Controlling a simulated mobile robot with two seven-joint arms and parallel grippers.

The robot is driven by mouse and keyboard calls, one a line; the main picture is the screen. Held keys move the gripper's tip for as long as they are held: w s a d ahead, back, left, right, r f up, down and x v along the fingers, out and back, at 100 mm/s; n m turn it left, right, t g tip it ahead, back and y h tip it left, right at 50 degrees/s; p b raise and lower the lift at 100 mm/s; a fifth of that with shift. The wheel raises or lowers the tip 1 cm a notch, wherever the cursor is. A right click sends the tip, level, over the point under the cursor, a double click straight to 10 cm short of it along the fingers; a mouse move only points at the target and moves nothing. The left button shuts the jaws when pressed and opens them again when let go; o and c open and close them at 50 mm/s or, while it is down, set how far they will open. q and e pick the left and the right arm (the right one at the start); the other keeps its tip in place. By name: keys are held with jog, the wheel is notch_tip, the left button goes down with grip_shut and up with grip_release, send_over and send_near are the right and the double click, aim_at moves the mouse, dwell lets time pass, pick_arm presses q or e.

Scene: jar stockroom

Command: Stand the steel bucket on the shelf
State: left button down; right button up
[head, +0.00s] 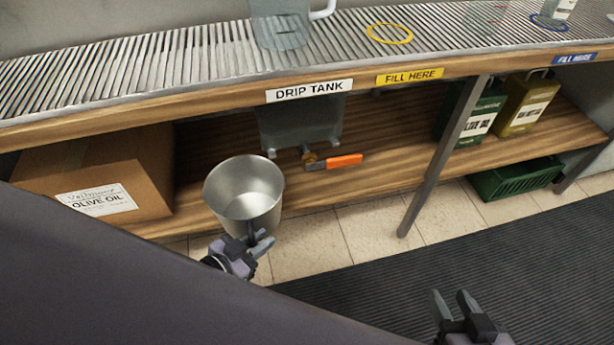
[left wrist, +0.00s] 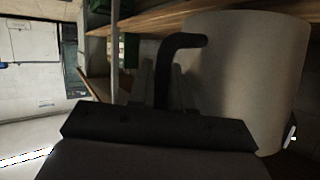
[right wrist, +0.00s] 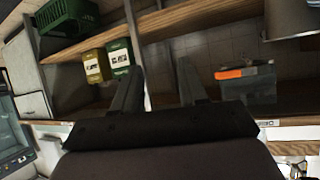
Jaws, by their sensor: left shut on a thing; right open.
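The steel bucket (head: 243,199) is upright and looks empty in the head view, in front of the lower wooden shelf (head: 390,170). My left gripper (head: 255,245) is shut on its dark handle at the near side. In the left wrist view the bucket (left wrist: 245,80) fills the right side, with its handle (left wrist: 180,45) at the fingers (left wrist: 165,85). Whether the bucket's base touches the shelf edge cannot be told. My right gripper (head: 456,304) is open and empty at the lower right, over the dark mat; its fingers also show in the right wrist view (right wrist: 160,85).
A cardboard olive oil box (head: 110,180) stands at the shelf's left. The drip tank (head: 300,120) hangs above, with an orange-handled valve (head: 340,161). Green (head: 482,110) and yellow-green (head: 530,105) tins stand right, beyond a metal post (head: 440,165). A green crate (head: 515,180) sits below. Shelf between valve and post looks clear.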

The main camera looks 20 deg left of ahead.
pick_arm(q)
jog(key=r+b+x, duration=0.1)
jog(key=b+x, duration=0.2)
jog(key=x, duration=0.6)
jog(key=w+r+b+x, duration=0.1)
jog(key=b+x, duration=0.3)
jog(key=x, duration=0.5)
jog(key=shift+w+d+r, duration=0.2)
jog(key=shift+d+r, duration=0.15)
jog(key=shift+r, duration=0.4)
pick_arm(e)
jog(key=a+y, duration=0.1)
jog(key=a, duration=0.1)
jog(key=w+a+y, duration=0.1)
jog(key=a+f+m+y, duration=0.1)
jog(key=a, duration=0.1)
jog(key=shift+w+a, duration=0.3)
jog(key=shift+w, duration=0.1)
pick_arm(q)
jog(key=c, duration=1.4)
grip_release()
jog(key=shift+s+f+b, duration=0.1)
jog(key=shift+f+b, duration=0.15)
jog(key=shift+b, duration=0.05)
jog(key=o, duration=0.3)
jog(key=shift+o, duration=0.2)
